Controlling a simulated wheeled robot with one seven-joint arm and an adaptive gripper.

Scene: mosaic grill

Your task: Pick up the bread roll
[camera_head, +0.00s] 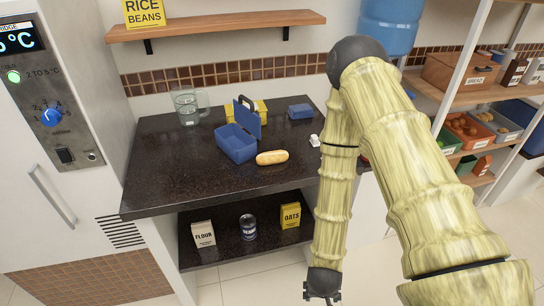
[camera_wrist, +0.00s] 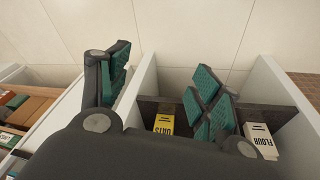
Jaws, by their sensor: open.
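The bread roll (camera_head: 272,158) is long and golden. It lies on the dark speckled counter (camera_head: 175,178), just right of an open blue lunch box (camera_head: 236,143). My gripper (camera_head: 322,298) hangs low in front of the counter, at the bottom edge of the head view, well below and apart from the roll. In the wrist view my gripper (camera_wrist: 160,85) shows its teal-padded fingers spread wide with nothing between them. The roll does not show in the wrist view.
A glass pitcher (camera_head: 187,107), a yellow box (camera_head: 260,108) and a small blue box (camera_head: 300,111) stand on the counter. Flour (camera_head: 203,234), a can (camera_head: 248,227) and oats (camera_head: 290,215) stand on the lower shelf. A stocked rack (camera_head: 470,75) is at right.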

